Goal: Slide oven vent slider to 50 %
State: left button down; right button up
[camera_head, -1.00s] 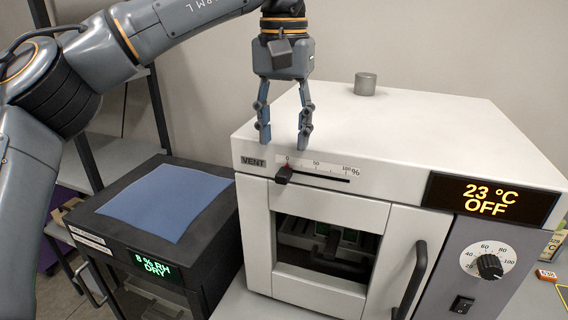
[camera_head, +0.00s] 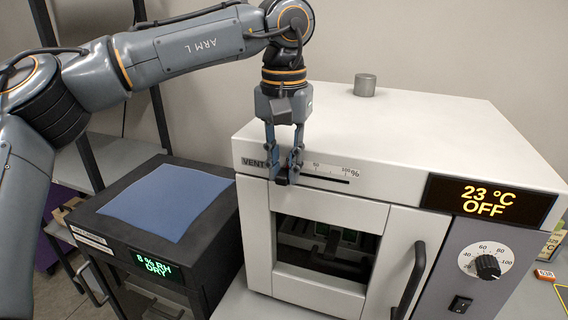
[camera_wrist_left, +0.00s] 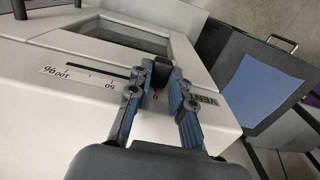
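The oven (camera_head: 400,125) has a vent panel with a horizontal slot (camera_head: 325,179) and a scale (camera_head: 330,170) marked in percent. The dark vent slider knob (camera_head: 281,181) is at the left end of the slot, at the 0 mark. My left gripper (camera_head: 283,175) reaches down over the panel with its fingertips on either side of the knob, partly hiding the scale's left end. In the left wrist view, the knob (camera_wrist_left: 161,72) fills the narrow space between the fingertips (camera_wrist_left: 161,76), which look closed on it. My right gripper is not in view.
A dark dry box with a blue mat (camera_head: 165,203) stands left of the oven. The oven door handle (camera_head: 410,280) sticks out below right. A small grey cylinder (camera_head: 365,85) stands on the oven top. The panel right of the knob is clear.

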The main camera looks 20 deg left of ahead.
pick_arm(q)
jog(key=d+p, duration=0.1)
jog(key=d, duration=0.4)
jog(key=shift+p, duration=0.3)
jog(key=c, duration=1.1)
grip_release()
jog(key=shift+r, duration=0.1)
notch_tip(320, 180, up, 6)
jog(key=p, duration=0.5)
jog(key=shift+s, duration=0.1)
